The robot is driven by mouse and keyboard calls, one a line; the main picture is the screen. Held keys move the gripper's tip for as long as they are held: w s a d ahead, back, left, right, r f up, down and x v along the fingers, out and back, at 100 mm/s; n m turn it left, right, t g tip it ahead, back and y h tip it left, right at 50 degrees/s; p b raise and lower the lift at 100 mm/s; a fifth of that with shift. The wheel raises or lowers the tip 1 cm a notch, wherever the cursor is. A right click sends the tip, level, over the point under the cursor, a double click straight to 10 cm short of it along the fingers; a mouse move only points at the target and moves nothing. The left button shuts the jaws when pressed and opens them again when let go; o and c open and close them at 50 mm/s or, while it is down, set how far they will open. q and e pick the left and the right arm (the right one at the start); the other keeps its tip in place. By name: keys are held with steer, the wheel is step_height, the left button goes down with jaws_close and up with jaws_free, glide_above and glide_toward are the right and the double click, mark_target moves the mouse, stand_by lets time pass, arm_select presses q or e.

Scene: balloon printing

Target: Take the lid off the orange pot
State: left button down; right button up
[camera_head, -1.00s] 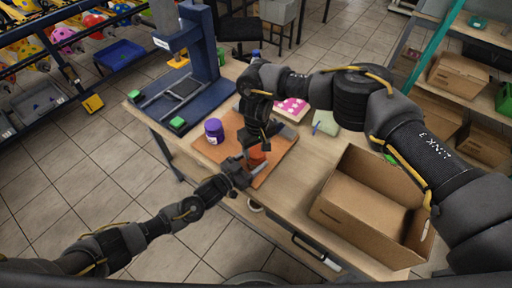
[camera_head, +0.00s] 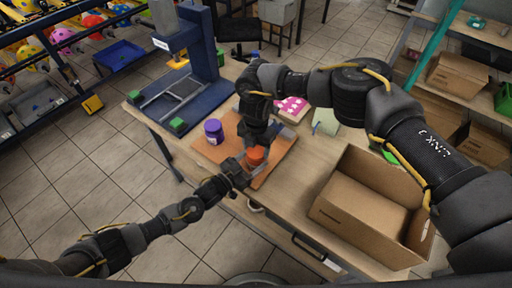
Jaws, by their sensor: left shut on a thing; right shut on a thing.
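The orange pot (camera_head: 257,157) is on the brown board (camera_head: 205,150) at the front of the table, partly hidden by both grippers. My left gripper (camera_head: 244,172) reaches in from the lower left and is shut on the pot's lower part. My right gripper (camera_head: 257,145) comes down from above and is shut on the pot's orange lid. The fingers cover the join, so I cannot tell whether lid and pot are apart. A purple pot (camera_head: 214,131) with a dark lid stands upright on the board, left of the grippers.
A blue press-like stand (camera_head: 203,55) is at the back left of the table. An open cardboard box (camera_head: 365,205) fills the right side. A pink patterned block (camera_head: 292,108) and a pale green pad (camera_head: 326,122) lie behind the board.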

steer(key=n, duration=0.5)
steer(key=shift+w+n, duration=0.1)
steer(key=shift+n, duration=0.2)
steer(key=n, duration=1.3)
steer(key=shift+r, duration=0.1)
steer(key=shift+r, duration=0.15)
arm_select(q)
steer(key=shift+f, duration=0.1)
arm_select(e)
steer(key=shift+r, duration=0.95)
